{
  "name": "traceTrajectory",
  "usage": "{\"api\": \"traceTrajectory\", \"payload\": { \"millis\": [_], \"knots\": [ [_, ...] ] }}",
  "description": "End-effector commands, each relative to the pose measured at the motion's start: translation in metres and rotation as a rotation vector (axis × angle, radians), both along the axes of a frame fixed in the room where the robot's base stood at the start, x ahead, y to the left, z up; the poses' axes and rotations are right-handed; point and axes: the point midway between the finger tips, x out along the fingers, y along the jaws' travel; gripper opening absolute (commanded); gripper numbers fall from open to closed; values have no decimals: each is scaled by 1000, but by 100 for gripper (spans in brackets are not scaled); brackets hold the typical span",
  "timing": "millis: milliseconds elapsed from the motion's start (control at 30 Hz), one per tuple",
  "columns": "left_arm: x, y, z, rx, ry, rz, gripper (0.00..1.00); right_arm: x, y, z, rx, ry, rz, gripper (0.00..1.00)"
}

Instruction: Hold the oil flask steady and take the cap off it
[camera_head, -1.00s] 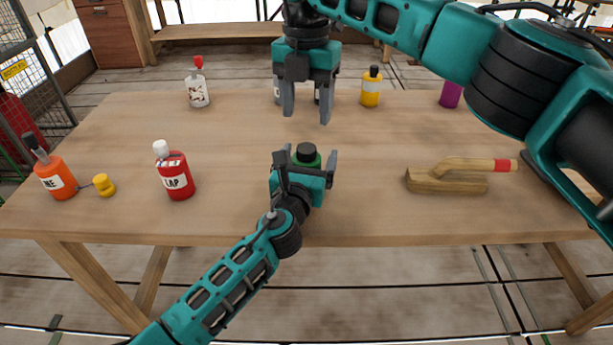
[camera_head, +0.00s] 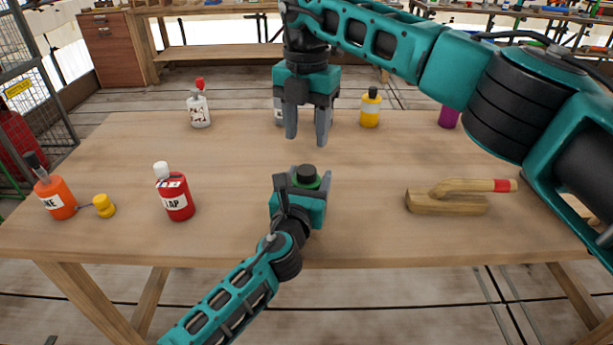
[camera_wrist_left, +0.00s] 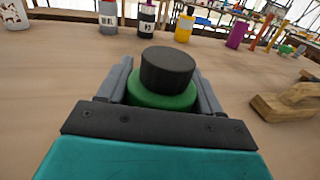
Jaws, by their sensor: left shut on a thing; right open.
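The green flask with a black cap, which I take to be the oil flask (camera_head: 322,181), stands near the front middle of the table. Its black cap (camera_head: 307,174) is on top; the cap also shows large in the left wrist view (camera_wrist_left: 167,68). My left gripper (camera_head: 311,187) is shut on the green flask (camera_wrist_left: 160,95), one finger on each side below the cap. Most of the flask's body and any label are hidden by the gripper. My right gripper (camera_head: 306,141) is open and empty, above and behind the flask, apart from the cap.
A wooden float (camera_head: 450,203) lies at right. White (camera_head: 199,111), yellow (camera_head: 370,112) and purple (camera_head: 448,118) bottles stand at the back. The table between is clear.

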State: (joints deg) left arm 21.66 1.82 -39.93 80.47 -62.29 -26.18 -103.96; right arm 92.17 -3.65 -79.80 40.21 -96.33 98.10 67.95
Motion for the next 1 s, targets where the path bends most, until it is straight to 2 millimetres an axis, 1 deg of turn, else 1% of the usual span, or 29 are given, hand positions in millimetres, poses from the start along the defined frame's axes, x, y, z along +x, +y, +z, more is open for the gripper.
{"api": "traceTrajectory", "payload": {
  "millis": [167, 400, 600, 733, 867, 1000],
  "knots": [
    [0, 0, -1, 0, 1, 0, 0, -1, 1, -1, 1, 2, -193, 50],
    [0, 0, -1, 1, 1, 0, 0, -1, 2, 0, 2, 1, -631, 50],
    [0, 0, -1, 1, 1, 0, 0, -1, 1, -1, 0, 2, -945, 50],
    [0, 0, -1, 1, 1, 0, 0, -1, 1, 0, 0, 0, -1073, 50],
    [0, 0, -1, 0, 1, 0, 0, 0, 0, -2, 0, 2, -1135, 50],
    [0, 0, -1, 0, 1, 0, 0, -1, 0, -14, -2, 3, -1149, 50]
  ]
}}
